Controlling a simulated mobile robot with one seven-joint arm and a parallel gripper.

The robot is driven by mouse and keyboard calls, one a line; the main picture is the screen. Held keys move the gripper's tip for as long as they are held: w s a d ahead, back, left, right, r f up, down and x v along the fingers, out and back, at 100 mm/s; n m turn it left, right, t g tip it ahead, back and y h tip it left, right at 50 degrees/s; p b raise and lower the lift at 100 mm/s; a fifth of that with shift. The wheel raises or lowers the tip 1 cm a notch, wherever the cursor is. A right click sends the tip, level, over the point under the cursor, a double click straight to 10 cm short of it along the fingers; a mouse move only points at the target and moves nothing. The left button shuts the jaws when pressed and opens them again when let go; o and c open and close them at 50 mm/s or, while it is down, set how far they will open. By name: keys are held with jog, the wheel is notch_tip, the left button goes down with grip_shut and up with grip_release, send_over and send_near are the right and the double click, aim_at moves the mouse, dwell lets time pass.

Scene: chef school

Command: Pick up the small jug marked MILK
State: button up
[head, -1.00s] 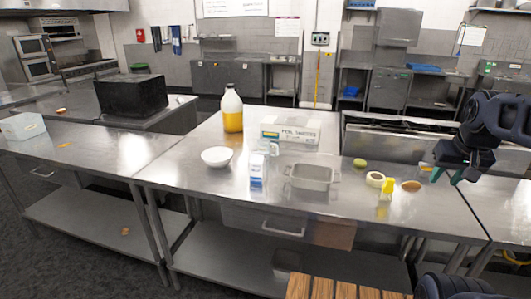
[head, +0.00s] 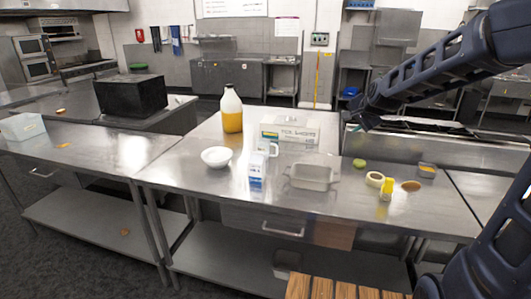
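A small white and blue container (head: 257,172) stands upright on the steel table, left of the middle of the head view. A white jug-like shape with a handle (head: 269,149) shows right behind it. The lettering on both is too small to read, so I cannot tell which one is marked MILK. My arm reaches in from the upper right, and its dark end (head: 364,117) is above the back of the table, right of and apart from these containers. No fingers can be made out there.
A white bowl (head: 217,157) stands left of the container and a grey metal pan (head: 311,177) right of it. Behind are a labelled box (head: 290,133) and a large yellow-filled bottle (head: 232,112). A yellow bottle (head: 386,189) and tape roll (head: 375,179) lie further right.

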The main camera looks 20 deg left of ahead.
jog(key=w+a+f+m+t+y, duration=0.25)
jog(key=w+a+m, duration=0.25)
jog(key=w+a, duration=0.55)
jog(key=m+t+h, duration=0.2)
jog(key=m+h, duration=0.2)
jog(key=m, duration=1.7)
send_over(277, 151)
jog(key=s, duration=0.4)
notch_tip(277, 151, down, 16)
jog(key=f, duration=0.6)
jog(key=shift+d+f, duration=0.2)
jog(key=shift+d, duration=0.1)
jog(key=x, duration=0.5)
grip_shut()
